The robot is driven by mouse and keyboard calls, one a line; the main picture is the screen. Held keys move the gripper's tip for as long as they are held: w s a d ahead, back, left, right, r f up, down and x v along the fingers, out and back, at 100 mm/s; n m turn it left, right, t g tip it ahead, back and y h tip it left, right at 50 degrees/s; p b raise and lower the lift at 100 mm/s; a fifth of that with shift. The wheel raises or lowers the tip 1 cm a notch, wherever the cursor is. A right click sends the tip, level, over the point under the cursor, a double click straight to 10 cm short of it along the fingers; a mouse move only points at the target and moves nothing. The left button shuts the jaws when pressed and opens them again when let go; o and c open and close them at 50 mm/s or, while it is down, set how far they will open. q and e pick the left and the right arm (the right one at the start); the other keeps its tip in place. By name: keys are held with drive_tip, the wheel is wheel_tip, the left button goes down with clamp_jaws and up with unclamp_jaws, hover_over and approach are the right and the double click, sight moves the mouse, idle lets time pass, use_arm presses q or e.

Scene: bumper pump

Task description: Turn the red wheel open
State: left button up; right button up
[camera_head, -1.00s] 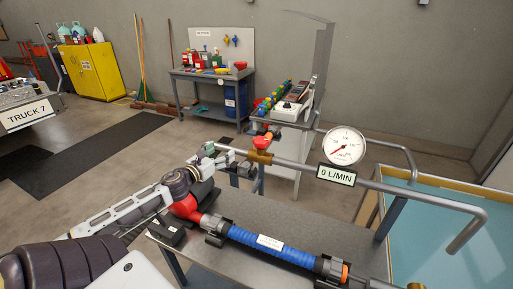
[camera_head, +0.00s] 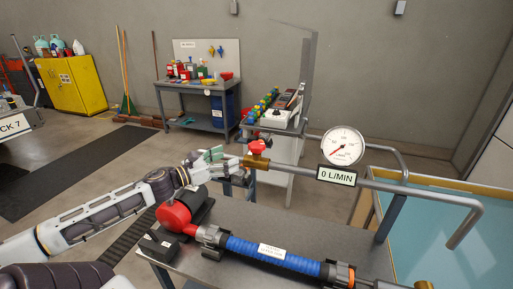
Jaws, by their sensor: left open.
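The red wheel (camera_head: 258,147) is small and sits on top of a brass valve (camera_head: 256,162) on the grey pipe, in the middle of the head view. My left gripper (camera_head: 230,160) reaches in from the left with its fingers pointing right at the valve. It is open and empty, just left of the wheel, and seems apart from it. The flow gauge (camera_head: 343,146) stands right of the valve, its needle low, and the label (camera_head: 337,175) below it reads 0 L/MIN. My right gripper is not in view.
The grey pump bench (camera_head: 290,226) carries a blue hose (camera_head: 272,254) and a red-ended dark pump part (camera_head: 174,215), just below my left forearm. The grey pipe (camera_head: 400,191) runs right from the valve. A workbench (camera_head: 196,84) and yellow cabinet (camera_head: 72,84) stand far behind.

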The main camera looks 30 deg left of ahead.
sight(250, 149)
use_arm(q)
drive_tip(key=shift+b+x, duration=0.95)
drive_tip(key=shift+x, duration=2.15)
drive_tip(key=shift+w+d, duration=0.2)
drive_tip(key=shift+w, duration=0.25)
drive_tip(key=shift+w+d+b, duration=0.15)
drive_tip(key=shift+w+b, duration=0.35)
drive_tip(key=shift+w+d, duration=0.1)
drive_tip(key=shift+w, duration=0.15)
drive_tip(key=shift+w+d+b, duration=0.2)
drive_tip(key=shift+w+b, duration=0.1)
drive_tip(key=shift+w, duration=0.15)
drive_tip(key=shift+w+d, duration=0.1)
drive_tip(key=shift+w, duration=0.5)
drive_tip(key=shift+w+d, duration=0.15)
drive_tip(key=shift+w, duration=0.2)
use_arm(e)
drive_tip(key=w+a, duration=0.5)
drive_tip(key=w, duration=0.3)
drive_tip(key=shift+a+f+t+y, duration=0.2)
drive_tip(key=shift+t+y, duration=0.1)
use_arm(q)
drive_tip(key=shift+w+d, duration=0.15)
drive_tip(key=shift+w, duration=0.2)
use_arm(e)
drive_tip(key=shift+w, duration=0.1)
